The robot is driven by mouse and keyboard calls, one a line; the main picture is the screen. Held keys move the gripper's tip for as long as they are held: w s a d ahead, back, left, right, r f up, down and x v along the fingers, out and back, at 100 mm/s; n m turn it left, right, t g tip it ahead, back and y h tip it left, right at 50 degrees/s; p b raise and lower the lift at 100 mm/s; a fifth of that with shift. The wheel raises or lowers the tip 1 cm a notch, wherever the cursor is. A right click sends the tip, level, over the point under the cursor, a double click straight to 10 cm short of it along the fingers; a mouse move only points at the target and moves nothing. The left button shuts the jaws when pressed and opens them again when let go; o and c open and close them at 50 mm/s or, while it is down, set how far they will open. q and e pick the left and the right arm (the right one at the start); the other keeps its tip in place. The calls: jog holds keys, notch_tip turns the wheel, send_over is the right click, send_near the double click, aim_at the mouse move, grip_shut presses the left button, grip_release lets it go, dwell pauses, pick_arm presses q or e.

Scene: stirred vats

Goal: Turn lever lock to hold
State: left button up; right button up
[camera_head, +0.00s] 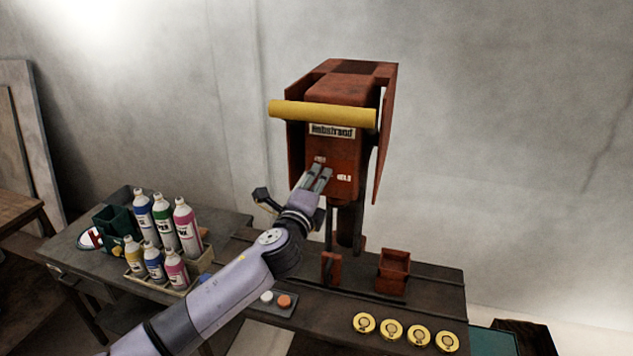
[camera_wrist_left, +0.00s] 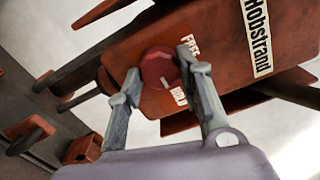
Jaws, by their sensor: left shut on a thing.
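The rust-red machine marked Hobstrand (camera_head: 373,87) stands on the bench, with a thick yellow bar (camera_head: 325,113) across its front. Its lock is a round dark-red knob (camera_wrist_left: 156,66) on the front face, seen in the left wrist view. A FREE label (camera_wrist_left: 190,46) and a HOLD label (camera_wrist_left: 178,95) sit beside it. A small pale mark on the knob points roughly towards HOLD. My left gripper (camera_head: 318,175) is shut on the knob, one finger on each side; it also shows in the left wrist view (camera_wrist_left: 160,70). The knob is hidden in the head view. My right gripper is out of view.
Several bottles (camera_head: 163,222) stand in a crate on the left of the bench, beside a green container (camera_head: 111,225). White and orange buttons (camera_head: 284,301) and several yellow discs (camera_head: 391,331) lie along the front. A small red box (camera_head: 393,272) stands below the machine.

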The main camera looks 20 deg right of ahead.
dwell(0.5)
pick_arm(q)
jog(key=o, duration=1.2)
jog(key=shift+c, duration=0.2)
jog(key=v, duration=1.2)
jog(key=shift+w+f, duration=0.1)
